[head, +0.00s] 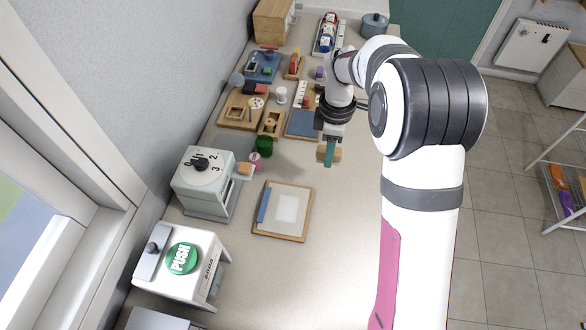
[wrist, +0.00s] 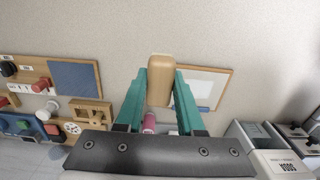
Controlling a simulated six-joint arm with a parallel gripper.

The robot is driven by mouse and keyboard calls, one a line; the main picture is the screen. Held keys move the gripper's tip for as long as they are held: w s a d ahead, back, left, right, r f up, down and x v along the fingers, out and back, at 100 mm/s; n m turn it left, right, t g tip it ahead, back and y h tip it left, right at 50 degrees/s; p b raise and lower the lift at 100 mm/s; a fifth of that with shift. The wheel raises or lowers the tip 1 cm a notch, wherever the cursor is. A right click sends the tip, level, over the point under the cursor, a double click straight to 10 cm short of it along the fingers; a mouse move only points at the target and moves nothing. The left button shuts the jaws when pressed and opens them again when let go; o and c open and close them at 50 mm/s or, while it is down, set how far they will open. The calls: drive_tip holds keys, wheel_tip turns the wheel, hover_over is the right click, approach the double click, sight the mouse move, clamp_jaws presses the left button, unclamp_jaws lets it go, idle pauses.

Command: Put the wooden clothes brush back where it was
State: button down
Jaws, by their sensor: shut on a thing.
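The wooden clothes brush (head: 337,156) is a pale tan block held in the teal fingers of my gripper (head: 329,152). In the wrist view the brush (wrist: 160,80) sits between the two fingertips (wrist: 160,88), its smooth rounded wood facing the camera. My gripper is shut on it, over the bare countertop (head: 340,215), to the right of the green cup. I cannot tell how high the brush is above the counter. Its bristle side is hidden.
A wood-framed board (head: 283,237) with a blue strip lies front left of my gripper. A green cup (head: 264,146) and pink object (head: 255,160) stand left. Several wooden boards crowd the back. Front-right counter is clear.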

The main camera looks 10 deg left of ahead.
drive_tip(key=w+d, duration=0.2)
hover_over(294, 166)
drive_tip(key=f, duration=0.6)
drive_tip(key=shift+s+d+f, duration=0.1)
drive_tip(key=shift+d+f, duration=0.1)
drive_tip(key=shift+f, duration=0.05)
drive_tip(key=shift+a+f, duration=0.25)
drive_tip(key=shift+f, duration=1.9)
drive_tip(key=shift+f, duration=0.1)
drive_tip(key=c, duration=0.5)
unclamp_jaws()
